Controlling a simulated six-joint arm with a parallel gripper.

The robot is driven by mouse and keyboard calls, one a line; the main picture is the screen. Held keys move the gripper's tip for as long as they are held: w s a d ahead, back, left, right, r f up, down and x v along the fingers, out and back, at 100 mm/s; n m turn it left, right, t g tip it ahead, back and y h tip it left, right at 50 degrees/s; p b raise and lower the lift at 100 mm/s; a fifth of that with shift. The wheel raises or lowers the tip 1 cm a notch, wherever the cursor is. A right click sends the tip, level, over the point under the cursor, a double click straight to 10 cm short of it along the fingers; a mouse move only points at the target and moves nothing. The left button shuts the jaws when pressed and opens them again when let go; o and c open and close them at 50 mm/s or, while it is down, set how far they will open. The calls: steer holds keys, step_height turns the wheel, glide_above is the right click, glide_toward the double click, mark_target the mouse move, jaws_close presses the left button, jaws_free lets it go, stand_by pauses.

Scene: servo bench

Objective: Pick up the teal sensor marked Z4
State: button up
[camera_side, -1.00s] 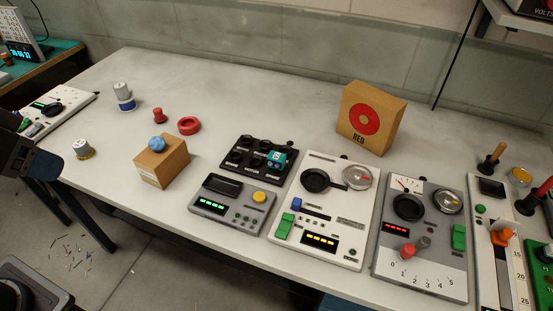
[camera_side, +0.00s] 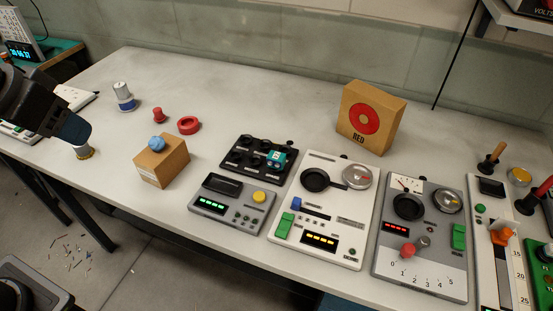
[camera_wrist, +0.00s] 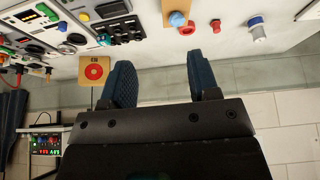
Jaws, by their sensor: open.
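The teal sensor (camera_side: 277,158) sits in the right part of a black socket board (camera_side: 240,173) near the middle of the bench. Its marking is too small to read for certain. My gripper (camera_side: 80,130) is at the left end of the bench in the side view, well away from the sensor. In the wrist view my gripper (camera_wrist: 164,82) has its two dark blue fingers wide apart with nothing between them.
A cardboard box (camera_side: 162,162) with a blue knob stands left of the socket board. A red ring (camera_side: 189,125), a red knob (camera_side: 158,115) and a RED box (camera_side: 370,118) are further back. Grey and white instrument panels (camera_side: 325,215) fill the right. Bare bench lies behind the board.

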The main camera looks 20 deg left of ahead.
steer(key=w+d, duration=0.4)
steer(key=w, duration=0.3)
steer(key=g, duration=0.1)
glide_above(277, 154)
steer(key=s, duration=0.6)
step_height(277, 154, down, 11)
steer(key=x, duration=0.8)
steer(key=shift+d+f, duration=0.1)
steer(key=shift+d, duration=0.05)
steer(key=shift+w+r+x, duration=0.1)
steer(key=shift+w+x, duration=0.05)
steer(key=shift+x, duration=0.75)
steer(key=shift+w+r+x, duration=0.1)
steer(key=shift+w+x, duration=0.1)
steer(key=shift+x, duration=0.65)
steer(key=shift+w+x, duration=0.15)
steer(key=shift+x, duration=0.75)
steer(key=shift+c, duration=0.2)
steer(key=c, duration=0.6)
steer(key=shift+c, duration=0.2)
